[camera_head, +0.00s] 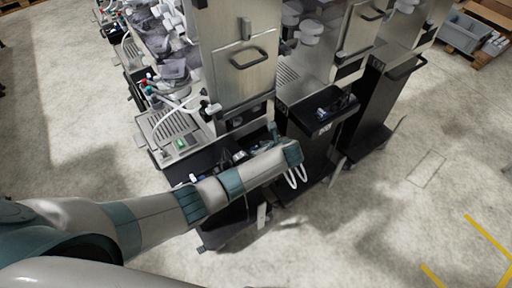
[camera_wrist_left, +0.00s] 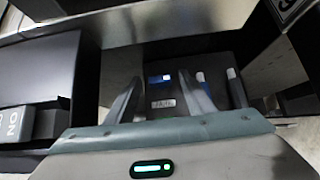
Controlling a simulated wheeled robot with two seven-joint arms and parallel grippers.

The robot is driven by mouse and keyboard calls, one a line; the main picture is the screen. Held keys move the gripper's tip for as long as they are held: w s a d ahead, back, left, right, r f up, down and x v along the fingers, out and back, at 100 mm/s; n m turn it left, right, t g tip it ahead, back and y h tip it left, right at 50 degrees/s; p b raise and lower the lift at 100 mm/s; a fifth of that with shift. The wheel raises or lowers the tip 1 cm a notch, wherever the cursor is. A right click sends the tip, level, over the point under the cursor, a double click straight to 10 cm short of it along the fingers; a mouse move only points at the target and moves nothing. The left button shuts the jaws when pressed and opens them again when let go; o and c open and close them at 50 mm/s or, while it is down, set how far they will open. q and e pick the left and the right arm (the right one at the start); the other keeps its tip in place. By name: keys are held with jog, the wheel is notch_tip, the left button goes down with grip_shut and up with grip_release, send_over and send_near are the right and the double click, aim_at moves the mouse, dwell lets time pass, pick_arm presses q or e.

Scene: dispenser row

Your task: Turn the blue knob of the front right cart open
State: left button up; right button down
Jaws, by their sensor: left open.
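My left gripper (camera_head: 297,180) reaches in from the left, past the front of the nearest cart (camera_head: 235,67), with its fingers pointing down. In the left wrist view the gripper (camera_wrist_left: 164,92) is open, with nothing between its fingers. Beyond the fingers is a dark surface with a small blue and white piece (camera_wrist_left: 160,79) and a pale label. I cannot tell whether that piece is the blue knob. Small blue and red parts show at the side of the nearest cart in the head view, too small to make out. My right gripper is not in view.
More steel-fronted carts with handles and dark trays (camera_head: 322,109) stand in a row to the right. Grey bins (camera_head: 462,32) lie on a pallet at the top right. The concrete floor is clear at the right and lower right, with yellow lines.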

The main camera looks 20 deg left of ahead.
pick_arm(q)
jog(key=shift+w+a+f, duration=0.15)
jog(key=shift+a+f, duration=0.1)
jog(key=shift+f, duration=0.05)
jog(key=c, duration=1)
jog(key=shift+c, duration=0.2)
